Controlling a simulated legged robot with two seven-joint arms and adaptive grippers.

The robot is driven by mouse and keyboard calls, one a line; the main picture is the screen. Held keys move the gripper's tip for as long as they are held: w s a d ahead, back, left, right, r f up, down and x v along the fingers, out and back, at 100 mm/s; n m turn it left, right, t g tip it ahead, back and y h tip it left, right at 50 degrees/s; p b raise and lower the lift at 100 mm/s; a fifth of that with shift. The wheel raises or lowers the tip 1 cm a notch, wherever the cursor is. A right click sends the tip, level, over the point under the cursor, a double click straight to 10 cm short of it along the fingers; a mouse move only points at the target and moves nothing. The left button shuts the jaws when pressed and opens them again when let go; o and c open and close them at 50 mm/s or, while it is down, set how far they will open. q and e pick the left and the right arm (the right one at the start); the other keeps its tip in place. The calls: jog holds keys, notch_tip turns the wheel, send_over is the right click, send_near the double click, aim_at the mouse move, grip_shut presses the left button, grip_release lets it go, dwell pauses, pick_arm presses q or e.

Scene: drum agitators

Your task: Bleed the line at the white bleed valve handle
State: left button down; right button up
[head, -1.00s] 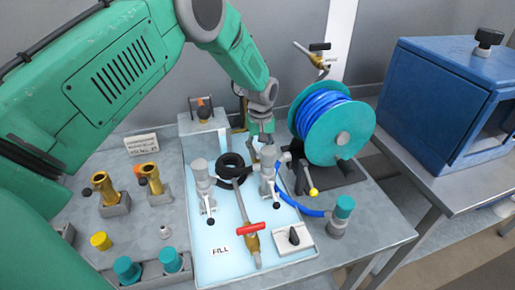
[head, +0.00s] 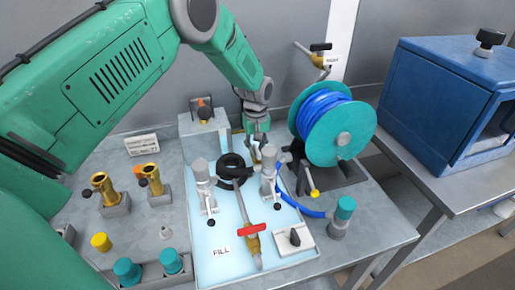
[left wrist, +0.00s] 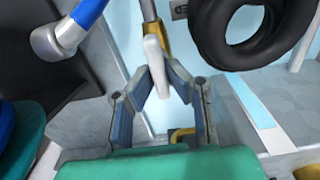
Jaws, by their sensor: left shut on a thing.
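The white bleed valve handle (left wrist: 154,60) stands between the blue finger pads of my left gripper (left wrist: 163,88) in the left wrist view. The gripper is shut on it, with a pad on each side. A brass valve body (left wrist: 163,43) shows just behind the handle. In the head view my left gripper (head: 257,141) reaches down at the back of the light blue tray, left of the hose reel. There the handle is too small and covered to make out. My right gripper is in neither view.
A black hose ring (head: 232,170) lies close in front of the gripper, between two grey valve posts. The teal reel with blue hose (head: 335,125) stands close on the right. A red-handled valve (head: 249,231) lies at the tray's front. A blue cabinet (head: 435,105) stands far right.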

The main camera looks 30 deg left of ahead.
pick_arm(q)
jog(key=shift+s+f+m, duration=0.15)
jog(key=shift+s+m, duration=0.05)
jog(key=shift+m, duration=0.1)
jog(key=m, duration=0.2)
jog(key=shift+d+m, duration=0.35)
jog(key=shift+m, duration=0.05)
jog(key=m+b, duration=0.1)
jog(key=m, duration=0.4)
jog(key=shift+s+f, duration=0.1)
jog(key=m, duration=0.4)
jog(key=shift+m, duration=0.4)
jog(key=shift+a+m, duration=0.15)
jog(key=shift+m, duration=2.15)
